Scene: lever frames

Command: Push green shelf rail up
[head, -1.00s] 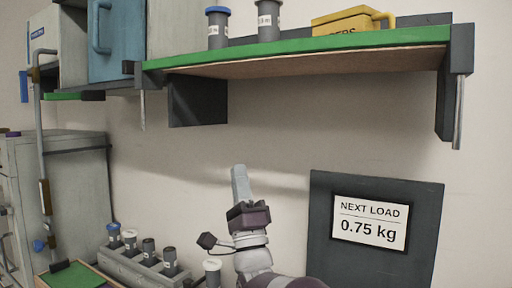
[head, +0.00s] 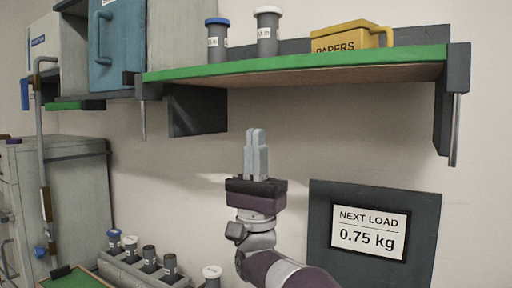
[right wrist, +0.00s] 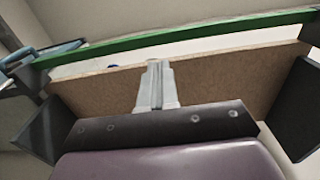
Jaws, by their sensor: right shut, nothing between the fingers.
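The green shelf rail (head: 300,62) runs along the front of the wall shelf in the head view. It also crosses the top of the right wrist view (right wrist: 180,36), in front of the brown shelf underside (right wrist: 215,80). My right gripper (head: 256,133) points upward below the shelf, its two fingers together with nothing between them. In the head view a gap shows between the fingertips and the shelf. In the right wrist view the fingertips (right wrist: 157,64) overlap the underside; contact cannot be told there. My left gripper is not in view.
On the shelf stand a blue-capped jar (head: 217,42), a white-capped jar (head: 267,32) and a yellow papers box (head: 345,38). Dark brackets (head: 455,105) hold the shelf ends. A sign (head: 370,232) reads 0.75 kg. Several jars sit in a rack (head: 140,268) below.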

